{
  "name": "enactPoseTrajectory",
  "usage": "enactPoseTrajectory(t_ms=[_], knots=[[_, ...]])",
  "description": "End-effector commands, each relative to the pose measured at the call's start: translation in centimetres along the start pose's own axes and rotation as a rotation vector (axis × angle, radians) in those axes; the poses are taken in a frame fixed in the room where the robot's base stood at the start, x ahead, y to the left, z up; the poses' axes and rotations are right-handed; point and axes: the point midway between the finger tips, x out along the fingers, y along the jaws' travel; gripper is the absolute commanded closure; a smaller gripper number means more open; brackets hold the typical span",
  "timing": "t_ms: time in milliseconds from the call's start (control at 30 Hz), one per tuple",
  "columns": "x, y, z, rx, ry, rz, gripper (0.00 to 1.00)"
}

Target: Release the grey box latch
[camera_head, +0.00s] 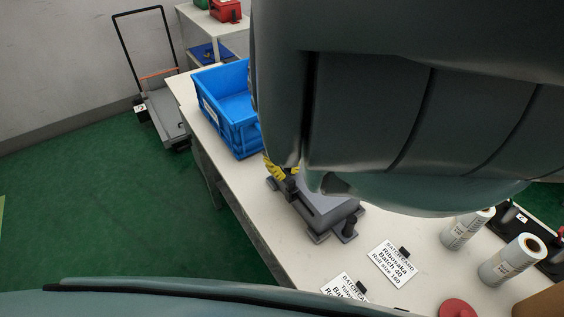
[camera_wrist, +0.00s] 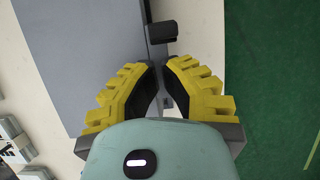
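The grey box (camera_head: 318,203) sits on the white table in the head view, partly covered by my arm. A dark latch (camera_head: 290,184) stands at its near left end and another (camera_head: 349,227) at its right end. My gripper (camera_head: 280,171) shows as yellow fingers by the left-end latch. In the wrist view the grey box (camera_wrist: 92,60) fills the left side, and a dark latch handle (camera_wrist: 162,33) juts from its edge just past the fingertips. My gripper (camera_wrist: 164,66) is open, with a gap between the fingers over the box's edge. I cannot tell whether it touches the latch.
A blue crate (camera_head: 229,115) stands behind the box on the table (camera_head: 285,245). A cart (camera_head: 165,115) stands on the green floor.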

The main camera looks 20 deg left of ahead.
Motion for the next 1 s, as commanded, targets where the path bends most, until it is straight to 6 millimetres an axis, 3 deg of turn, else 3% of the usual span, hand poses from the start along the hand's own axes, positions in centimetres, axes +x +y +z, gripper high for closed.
enactPoseTrajectory(t_ms=[733, 1000], knots=[[0.3, -0.1, 0.9, 0.000, -0.002, -0.001, 1.00], [0.6, 0.0, 2.8, -0.001, -0.007, -0.001, 1.00]])
